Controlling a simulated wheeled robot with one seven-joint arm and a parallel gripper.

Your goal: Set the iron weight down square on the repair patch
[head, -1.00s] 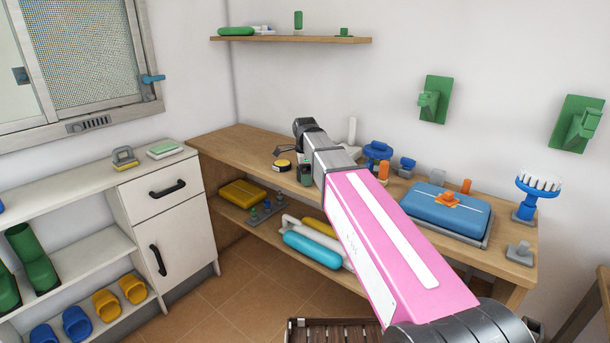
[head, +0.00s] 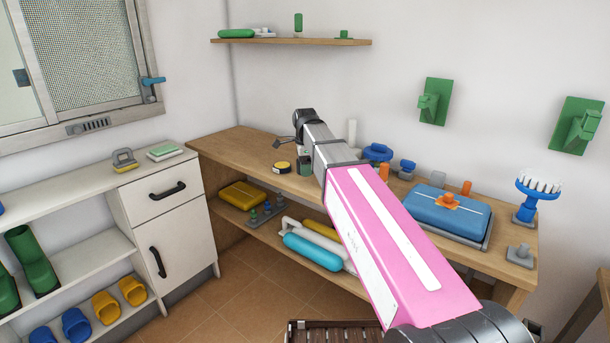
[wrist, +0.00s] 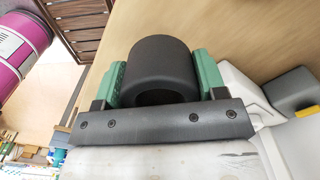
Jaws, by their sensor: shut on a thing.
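My gripper (wrist: 154,82) has green fingers on both sides of a dark, round, hollow-ended block, which I take as the iron weight (wrist: 160,62). It is shut on it. In the head view my gripper (head: 305,162) is over the left part of the wooden bench, partly behind my own arm; the weight cannot be made out there.
A yellow-and-black round item (head: 282,168) lies left of my gripper on the bench (head: 235,143). Blue and orange items stand behind my arm. A blue stand with white prongs (head: 537,190) and a grey knobbed block (head: 520,254) are at the right end. The bench's left end is clear.

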